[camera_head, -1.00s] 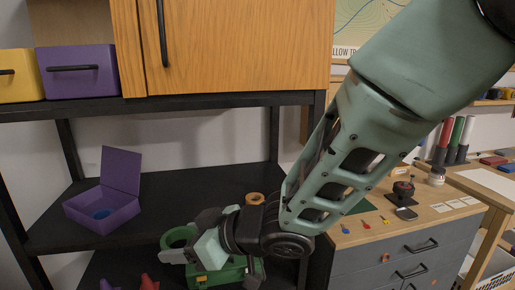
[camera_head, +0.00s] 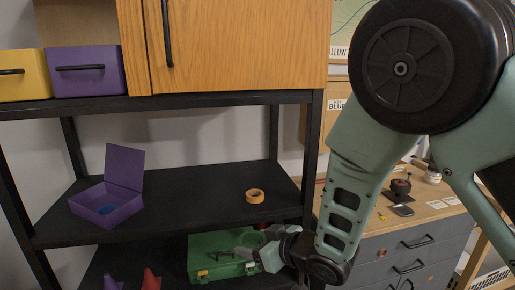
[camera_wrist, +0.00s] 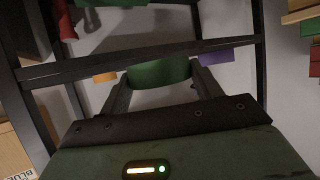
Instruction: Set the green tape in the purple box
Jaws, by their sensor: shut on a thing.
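The green tape (camera_wrist: 160,72) is between my fingers in the wrist view. My gripper (camera_wrist: 162,84) is shut on it. In the head view my gripper (camera_head: 248,250) is low at the shelf's front right, in front of a green case, to the right of and below the purple box. The tape is hard to tell from the case there. A purple patch (camera_wrist: 217,56), likely the box, shows in the wrist view.
An orange tape roll (camera_head: 255,196) lies on the middle shelf (camera_head: 190,195), which is clear between it and the box. The green case (camera_head: 215,257) and red and purple pieces are on the lower shelf. Yellow and purple bins (camera_head: 88,70) stand above.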

